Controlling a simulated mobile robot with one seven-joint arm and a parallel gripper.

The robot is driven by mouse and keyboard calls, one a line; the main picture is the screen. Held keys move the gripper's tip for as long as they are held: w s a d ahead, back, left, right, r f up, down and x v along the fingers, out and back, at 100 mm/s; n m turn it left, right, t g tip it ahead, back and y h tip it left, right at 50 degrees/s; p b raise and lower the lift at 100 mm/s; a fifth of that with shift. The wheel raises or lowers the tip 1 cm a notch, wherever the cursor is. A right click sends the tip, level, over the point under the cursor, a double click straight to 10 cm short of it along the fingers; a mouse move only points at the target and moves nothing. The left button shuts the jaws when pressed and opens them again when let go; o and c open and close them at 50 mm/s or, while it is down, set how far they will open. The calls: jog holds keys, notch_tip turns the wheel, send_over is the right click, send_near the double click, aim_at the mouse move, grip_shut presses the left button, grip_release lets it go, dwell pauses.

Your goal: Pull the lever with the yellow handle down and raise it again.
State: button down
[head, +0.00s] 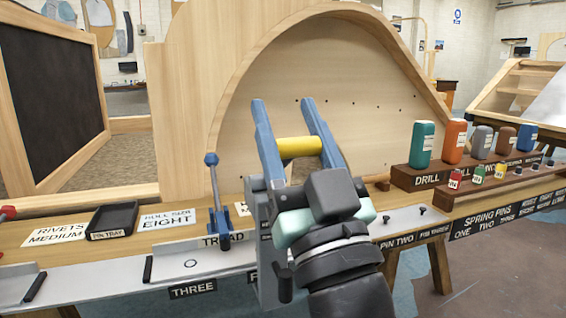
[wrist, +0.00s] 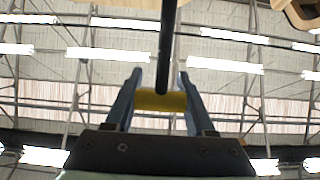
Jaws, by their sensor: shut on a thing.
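The yellow handle (head: 300,146) is a short cylinder. It sits crosswise between the two long blue fingers of my gripper (head: 284,102), which is shut on it. The fingers point upward, and their tips reach past the handle. In the wrist view the yellow handle (wrist: 161,101) lies between the fingers of my gripper (wrist: 160,76), above its dark base plate. A dark rod (wrist: 168,40) runs from the top of that view down to the handle. In the head view my gripper and wrist hide much of the lever and its mount.
A smaller blue lever (head: 213,185) stands upright to the left on the bench. A black tray (head: 112,220) lies further left. Coloured bottles (head: 455,140) stand in a wooden rack at right. A wooden arched panel (head: 370,95) rises behind the gripper.

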aim_at(295, 156)
jog(key=b, duration=0.1)
jog(key=s+f+t+b, duration=0.1)
jog(key=b, duration=0.1)
jog(key=f+b, duration=0.1)
jog(key=shift+s+d+f, duration=0.2)
jog(key=shift+d, duration=0.05)
jog(key=b+v, duration=0.1)
jog(key=b, duration=0.2)
jog(key=shift+s+f, duration=0.2)
jog(key=shift+f, duration=0.15)
jog(key=shift+s+d+f+b, duration=0.2)
jog(key=shift+s+f+b, duration=0.15)
jog(key=shift+f+b, duration=0.35)
jog(key=shift+s+d+f+b, duration=0.2)
jog(key=shift+s+f+b, duration=0.15)
jog(key=shift+b, duration=0.65)
jog(key=shift+t, duration=0.3)
jog(key=shift+c, duration=1.8)
grip_release()
jog(key=shift+s, duration=0.1)
jog(key=shift+o, duration=0.6)
jog(key=shift+a, duration=0.1)
jog(key=shift+f, duration=0.1)
